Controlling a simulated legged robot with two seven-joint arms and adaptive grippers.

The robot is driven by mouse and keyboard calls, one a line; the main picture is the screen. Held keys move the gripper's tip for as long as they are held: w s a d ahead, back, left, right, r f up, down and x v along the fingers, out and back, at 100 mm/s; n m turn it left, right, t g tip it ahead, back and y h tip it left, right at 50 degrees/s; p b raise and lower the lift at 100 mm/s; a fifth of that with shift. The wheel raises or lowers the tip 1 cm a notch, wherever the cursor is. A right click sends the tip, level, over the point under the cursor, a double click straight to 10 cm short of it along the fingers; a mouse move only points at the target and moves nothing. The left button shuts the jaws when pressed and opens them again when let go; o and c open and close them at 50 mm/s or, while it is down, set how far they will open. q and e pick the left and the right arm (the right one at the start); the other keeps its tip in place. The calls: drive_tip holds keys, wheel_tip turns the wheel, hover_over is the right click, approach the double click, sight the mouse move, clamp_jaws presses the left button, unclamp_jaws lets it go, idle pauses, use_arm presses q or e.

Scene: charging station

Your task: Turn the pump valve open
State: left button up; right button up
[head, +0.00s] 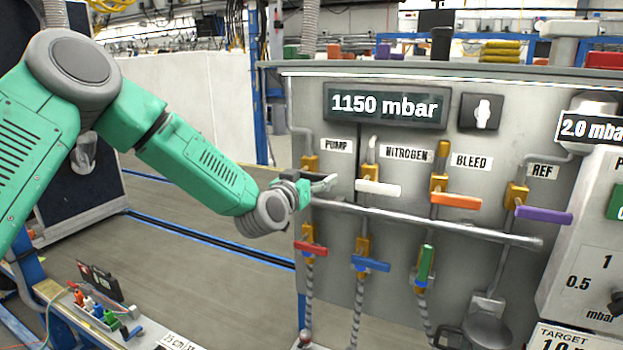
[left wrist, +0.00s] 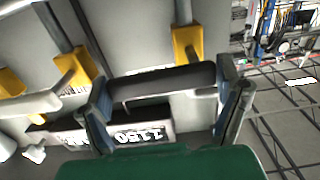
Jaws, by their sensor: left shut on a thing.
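The pump valve has a yellow body (head: 311,162) under the PUMP label (head: 337,145) on the panel's left side. Its dark handle (left wrist: 160,82) lies across between my fingers in the left wrist view, below a yellow fitting (left wrist: 187,45). My left gripper (head: 322,184) is shut on this handle, with a finger on each side. In the head view the gripper covers much of the handle, so its exact angle is hard to tell there. My right gripper is not in view.
To the right are a white handle (head: 377,188), an orange handle (head: 456,201) and a purple handle (head: 543,215). A grey pipe (head: 430,222) crosses just below. Red (head: 311,248) and blue (head: 370,264) handles sit lower. The display (head: 384,106) reads 1150 mbar.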

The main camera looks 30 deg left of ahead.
use_arm(q)
drive_tip(key=shift+r, duration=0.1)
drive_tip(key=n+b, duration=0.1)
drive_tip(key=n, duration=0.1)
drive_tip(key=r+n+b, duration=0.1)
drive_tip(key=n, duration=0.1)
drive_tip(key=shift+a, duration=0.2)
drive_tip(key=n+b, duration=0.1)
drive_tip(key=n, duration=0.1)
drive_tip(key=a+r+n+b, duration=0.1)
drive_tip(key=n+b, duration=0.1)
drive_tip(key=shift+r, duration=0.2)
drive_tip(key=n, duration=0.1)
drive_tip(key=n+b, duration=0.1)
drive_tip(key=a+n+b, duration=0.1)
drive_tip(key=n, duration=0.1)
drive_tip(key=shift+r, duration=0.3)
drive_tip(key=n+b, duration=0.1)
drive_tip(key=n, duration=0.1)
drive_tip(key=a+n+b, duration=0.1)
drive_tip(key=n+b, duration=0.2)
drive_tip(key=shift+s+a+r+n, duration=0.1)
drive_tip(key=shift+a+r+n, duration=0.2)
drive_tip(key=shift+n, duration=0.1)
drive_tip(key=shift+b, duration=0.3)
drive_tip(key=o, duration=1.6)
drive_tip(key=shift+c, duration=0.2)
drive_tip(key=shift+a+f, duration=0.25)
drive_tip(key=shift+f, duration=0.05)
